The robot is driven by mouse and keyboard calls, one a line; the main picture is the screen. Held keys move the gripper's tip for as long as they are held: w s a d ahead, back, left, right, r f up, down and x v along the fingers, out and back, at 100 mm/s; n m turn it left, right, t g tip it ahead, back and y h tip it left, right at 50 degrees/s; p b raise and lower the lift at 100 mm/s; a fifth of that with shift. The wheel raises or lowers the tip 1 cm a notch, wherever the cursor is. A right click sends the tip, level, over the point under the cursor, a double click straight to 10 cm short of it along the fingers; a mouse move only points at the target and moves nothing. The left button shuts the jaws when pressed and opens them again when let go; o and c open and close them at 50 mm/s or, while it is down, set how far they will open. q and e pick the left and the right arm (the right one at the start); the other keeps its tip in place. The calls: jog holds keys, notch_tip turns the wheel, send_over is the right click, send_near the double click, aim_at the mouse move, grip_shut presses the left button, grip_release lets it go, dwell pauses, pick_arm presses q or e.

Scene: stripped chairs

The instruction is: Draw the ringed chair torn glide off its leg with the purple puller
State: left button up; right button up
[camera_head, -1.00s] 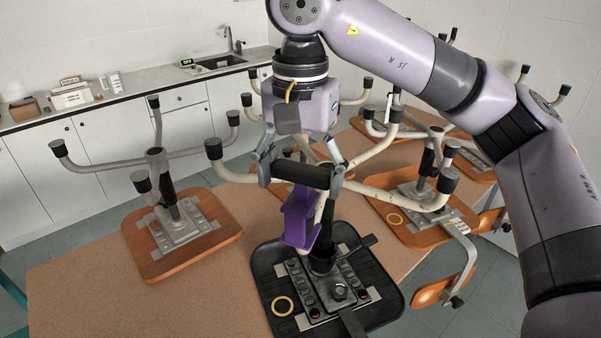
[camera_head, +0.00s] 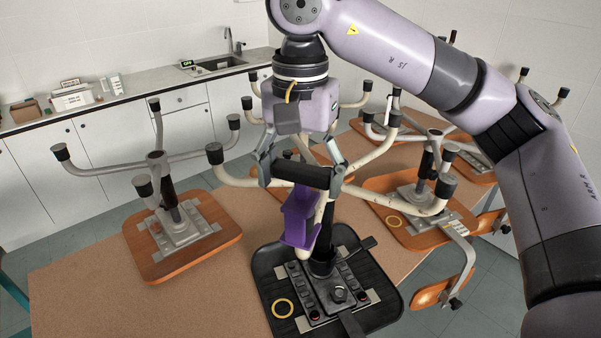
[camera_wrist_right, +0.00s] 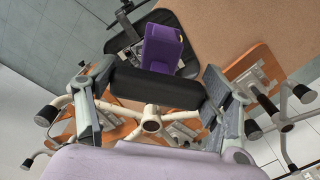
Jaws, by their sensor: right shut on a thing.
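My right gripper (camera_head: 302,174) is shut on the black cross handle of the purple puller (camera_head: 298,216). The puller hangs below the handle, in front of the post of the black chair (camera_head: 378,300), which lies seat-down on the table with a yellow ring (camera_head: 283,308) on it. A pale tube end (camera_head: 304,254) shows just under the puller. The torn glide cannot be made out; the puller hides that leg's tip. Other legs carry dark glides (camera_head: 215,153). The right wrist view shows the puller (camera_wrist_right: 164,46) beyond the handle (camera_wrist_right: 157,88). My left gripper is not in view.
A wooden chair (camera_head: 222,235) lies upturned on the left, its legs raised. Raised legs crowd the gripper on both sides. The table's front left (camera_head: 90,290) is bare.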

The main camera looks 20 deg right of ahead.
jog(key=shift+r+p, duration=0.45)
jog(key=shift+r, duration=2.35)
dwell(0.9)
